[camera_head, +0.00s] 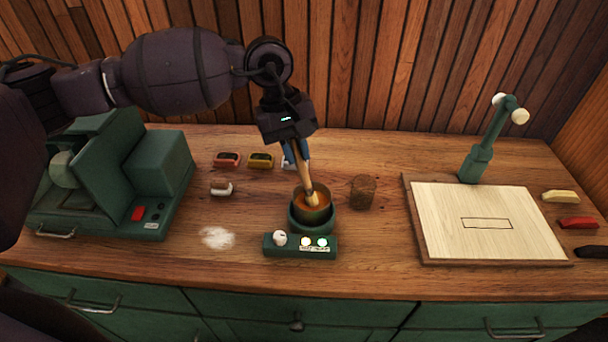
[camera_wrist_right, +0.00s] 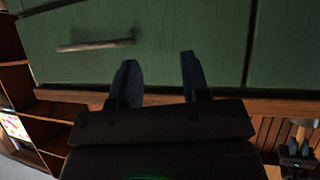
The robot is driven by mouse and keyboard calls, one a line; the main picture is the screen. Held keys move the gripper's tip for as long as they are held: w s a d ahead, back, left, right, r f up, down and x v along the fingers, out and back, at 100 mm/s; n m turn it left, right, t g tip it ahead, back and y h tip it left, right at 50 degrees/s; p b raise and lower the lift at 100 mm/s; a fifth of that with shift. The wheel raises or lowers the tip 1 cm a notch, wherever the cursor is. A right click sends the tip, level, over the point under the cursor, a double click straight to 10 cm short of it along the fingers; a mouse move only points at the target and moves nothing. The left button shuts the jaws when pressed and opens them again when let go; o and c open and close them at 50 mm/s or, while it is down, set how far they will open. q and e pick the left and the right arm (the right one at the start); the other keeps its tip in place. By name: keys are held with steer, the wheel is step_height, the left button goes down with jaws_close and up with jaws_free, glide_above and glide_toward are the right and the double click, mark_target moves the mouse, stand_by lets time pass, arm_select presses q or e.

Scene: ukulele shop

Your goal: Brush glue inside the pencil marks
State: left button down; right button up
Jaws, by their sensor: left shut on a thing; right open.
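My left gripper (camera_head: 293,150) is shut on a glue brush (camera_head: 304,178) with a wooden handle and pale bristles. The brush points down, its tip at or in the amber glue of the green glue pot (camera_head: 300,222); I cannot tell how deep. A pale wooden board (camera_head: 450,235) lies on the right of the bench, with a small pencilled rectangle (camera_head: 486,223) near its middle. No glue shows inside the marks. My right gripper (camera_wrist_right: 160,80) is open and empty in the right wrist view, in front of green drawers, away from the board.
A control box (camera_head: 328,251) with a knob and lit buttons sits before the pot. A brown cup (camera_head: 362,192) stands right of it. A green lamp (camera_head: 478,160) stands behind the board. A green machine (camera_head: 160,165) fills the left. White powder (camera_head: 216,237) lies on the bench (camera_head: 380,270).

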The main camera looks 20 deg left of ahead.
mark_target(296, 140)
arm_select(q)
step_height(296, 140, up, 2)
steer(key=shift+r+p, duration=0.35)
steer(key=shift+r, duration=0.7)
steer(key=shift+r+p, duration=0.5)
steer(key=shift+r, duration=1)
arm_select(e)
steer(key=shift+w+a+r, duration=0.1)
steer(key=shift+w+r, duration=0.2)
steer(key=shift+r, duration=0.5)
steer(key=shift+w+r, duration=0.3)
steer(key=shift+r, duration=0.5)
steer(key=shift+s, duration=0.1)
steer(key=shift+s+f, duration=0.45)
steer(key=shift+s, duration=0.05)
